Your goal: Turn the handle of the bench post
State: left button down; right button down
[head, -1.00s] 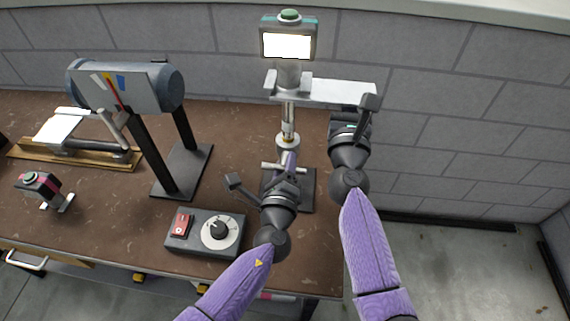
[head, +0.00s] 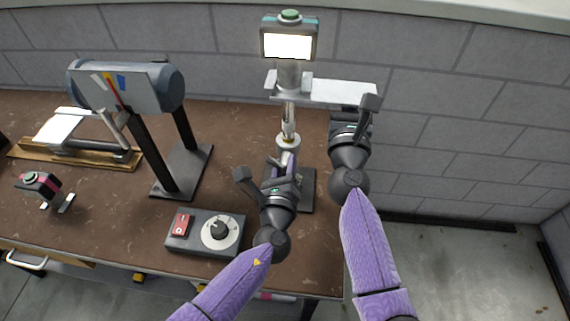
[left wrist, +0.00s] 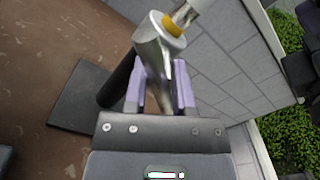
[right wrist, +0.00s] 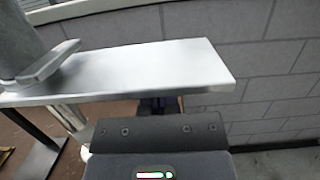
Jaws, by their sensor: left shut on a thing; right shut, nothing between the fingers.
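The bench post (head: 289,110) stands at the right end of the bench on a dark base plate (head: 307,188). It carries a silver plate (head: 325,91) and a lit display (head: 288,44) with a green button. Its silver handle (left wrist: 152,50) is low on the post and largely hidden in the head view. My left gripper (head: 286,161) is shut on the handle; its purple fingers lie either side of it in the left wrist view. My right gripper (right wrist: 158,104) is shut and empty. In the right wrist view its fingers are partly hidden by the plate.
A control box (head: 205,233) with a dial and red switch lies left of my left gripper. A grey cylinder on a black stand (head: 125,86), a wooden-based device (head: 80,154) and a small clamp-like device (head: 42,186) stand further left. A block wall is behind.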

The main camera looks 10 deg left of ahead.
pick_arm(q)
jog(key=m, duration=1.2)
jog(key=shift+f, duration=0.1)
dwell(0.4)
jog(key=shift+c, duration=1.8)
grip_release()
jog(key=s, duration=1.2)
